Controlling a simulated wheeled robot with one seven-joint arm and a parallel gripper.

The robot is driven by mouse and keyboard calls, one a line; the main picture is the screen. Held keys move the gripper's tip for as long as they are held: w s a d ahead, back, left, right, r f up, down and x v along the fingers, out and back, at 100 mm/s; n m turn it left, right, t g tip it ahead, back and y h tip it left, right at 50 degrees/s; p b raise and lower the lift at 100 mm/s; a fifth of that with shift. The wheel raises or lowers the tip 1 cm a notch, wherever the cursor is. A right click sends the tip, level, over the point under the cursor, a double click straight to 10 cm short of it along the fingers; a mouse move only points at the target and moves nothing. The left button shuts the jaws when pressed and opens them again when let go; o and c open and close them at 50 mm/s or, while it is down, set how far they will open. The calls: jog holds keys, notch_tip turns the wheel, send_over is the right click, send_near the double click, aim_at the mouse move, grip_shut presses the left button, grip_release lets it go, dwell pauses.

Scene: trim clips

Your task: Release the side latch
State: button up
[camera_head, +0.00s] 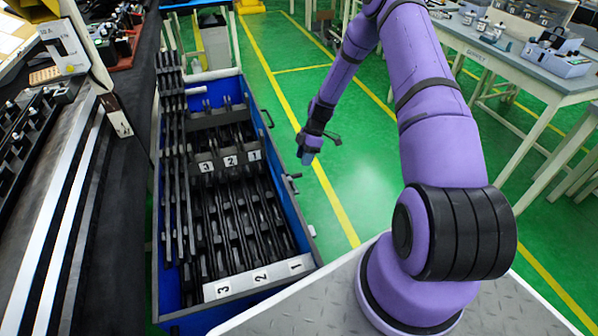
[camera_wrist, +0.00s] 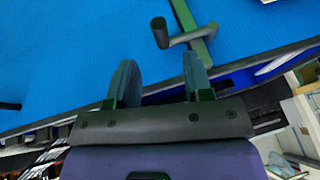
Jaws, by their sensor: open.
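A long blue crate (camera_head: 308,222) stands on the floor left of my arm in the head view. Its blue side wall (camera_wrist: 80,45) fills the upper part of the wrist view. A small grey side latch (camera_head: 293,180) sticks out from the crate's right side. In the wrist view the latch handle (camera_wrist: 182,40) is a dark knob on a grey lever beside a green strip. My gripper (camera_head: 307,160) points down outside the crate's right side, close to the latch. In the wrist view my gripper (camera_wrist: 160,80) has its fingers apart with nothing between them; the handle lies beyond the fingertips.
The crate holds several dark trim strips, with number labels 3, 2, 1 (camera_head: 260,277). A dark bench with rails (camera_head: 50,190) runs along the left. Work tables (camera_head: 520,75) stand at the right. Green floor (camera_head: 345,170) with yellow lines is clear beside the crate.

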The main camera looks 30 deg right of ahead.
jog(key=shift+x, duration=3.15)
grip_shut()
